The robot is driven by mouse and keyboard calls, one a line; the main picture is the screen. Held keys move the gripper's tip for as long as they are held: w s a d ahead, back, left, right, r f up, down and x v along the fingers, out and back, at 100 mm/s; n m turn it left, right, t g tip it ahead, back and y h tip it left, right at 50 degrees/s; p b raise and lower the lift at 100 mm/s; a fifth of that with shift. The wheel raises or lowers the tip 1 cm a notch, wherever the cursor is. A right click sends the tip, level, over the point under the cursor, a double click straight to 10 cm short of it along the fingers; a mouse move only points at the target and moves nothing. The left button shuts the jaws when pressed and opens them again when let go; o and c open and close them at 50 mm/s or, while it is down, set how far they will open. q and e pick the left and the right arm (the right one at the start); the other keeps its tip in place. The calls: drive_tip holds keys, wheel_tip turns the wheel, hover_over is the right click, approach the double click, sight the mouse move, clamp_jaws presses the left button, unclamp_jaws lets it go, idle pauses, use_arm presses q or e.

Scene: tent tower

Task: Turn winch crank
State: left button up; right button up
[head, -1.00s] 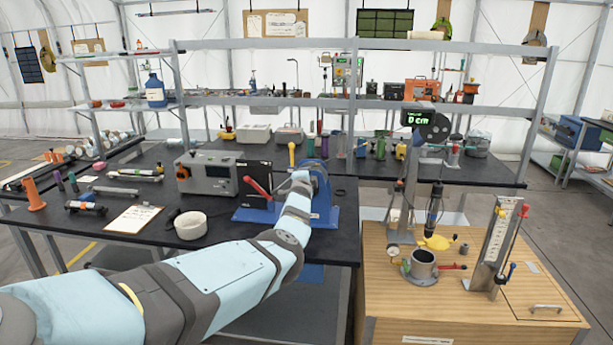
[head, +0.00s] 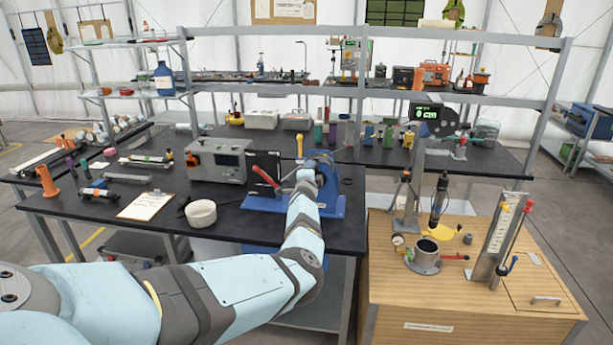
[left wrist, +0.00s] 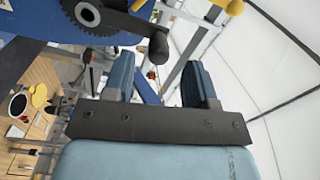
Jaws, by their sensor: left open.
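The blue winch (head: 328,178) stands on a blue base on the black workbench. In the left wrist view, the winch (left wrist: 30,60) fills the upper left, with a toothed wheel and a dark crank arm (left wrist: 122,20) that ends in a black knob handle (left wrist: 158,46). My left gripper (left wrist: 160,80) is open, its two blue-grey fingers apart. The knob appears just beyond the fingertips, nearer the left finger; I cannot tell whether they touch. In the head view, my left arm reaches the winch and its wrist hides the gripper and crank. My right gripper is not in view.
A red lever (head: 265,177) and a yellow-topped handle (head: 299,147) stand close left of the winch. A wooden cabinet (head: 400,290) with a gauge and display stands at right.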

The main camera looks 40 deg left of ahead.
use_arm(q)
drive_tip(key=p+v, duration=0.3)
drive_tip(key=v, duration=0.6)
drive_tip(key=shift+s, duration=0.25)
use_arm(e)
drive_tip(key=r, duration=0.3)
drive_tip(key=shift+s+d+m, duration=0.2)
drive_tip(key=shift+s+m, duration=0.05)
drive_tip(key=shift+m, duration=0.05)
use_arm(q)
drive_tip(key=shift+r, duration=0.1)
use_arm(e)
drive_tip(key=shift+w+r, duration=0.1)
